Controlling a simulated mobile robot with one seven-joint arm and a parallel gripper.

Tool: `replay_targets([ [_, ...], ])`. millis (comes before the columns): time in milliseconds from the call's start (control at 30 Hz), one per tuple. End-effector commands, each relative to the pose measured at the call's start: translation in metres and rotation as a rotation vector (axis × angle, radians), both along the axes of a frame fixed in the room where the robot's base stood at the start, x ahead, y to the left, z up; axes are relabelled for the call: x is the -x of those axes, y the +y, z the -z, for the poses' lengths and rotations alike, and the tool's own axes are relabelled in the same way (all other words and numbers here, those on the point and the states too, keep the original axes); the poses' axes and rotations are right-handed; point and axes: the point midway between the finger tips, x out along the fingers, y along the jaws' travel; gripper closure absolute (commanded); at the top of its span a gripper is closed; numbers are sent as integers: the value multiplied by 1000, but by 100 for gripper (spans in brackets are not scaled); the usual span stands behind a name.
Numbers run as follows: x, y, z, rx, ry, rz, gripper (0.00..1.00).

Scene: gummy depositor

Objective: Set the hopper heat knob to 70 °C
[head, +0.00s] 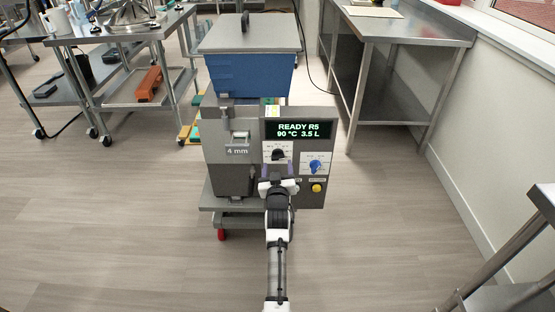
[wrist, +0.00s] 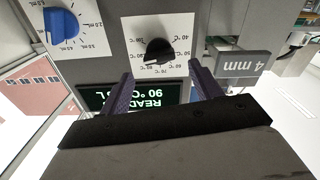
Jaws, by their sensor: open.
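The hopper heat knob is a black knob (head: 278,154) on a white dial plate on the depositor's front panel (head: 313,194), under the green-lettered display (head: 298,129), which reads READY R5, 90 °C, 3.5 L. In the wrist view, which is turned upside down, the black knob (wrist: 158,51) shows whole, with temperature marks around it. Its exact setting is too small to read surely. My gripper (head: 278,181) is in front of the panel just below the knob. In the wrist view my gripper (wrist: 160,72) is open and empty, its two purple fingers apart, with the knob beyond the tips, untouched.
A blue knob (head: 315,166) on its own dial is right of the heat knob, with a yellow button (head: 317,188) below. A "4 mm" plate (head: 237,151) juts out at left. The blue hopper (head: 250,77) is above. Steel tables (head: 410,30) stand behind; floor beside the machine is clear.

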Motion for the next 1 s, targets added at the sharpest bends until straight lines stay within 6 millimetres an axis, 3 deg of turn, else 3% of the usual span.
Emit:
replay_targets([
  [100,-19,0,-1,0,0,0,36],
  [300,-37,0,0,0,0,0,36],
  [667,-42,0,0,0,0,0,36],
  [1000,-41,0,0,0,0,0,78],
])
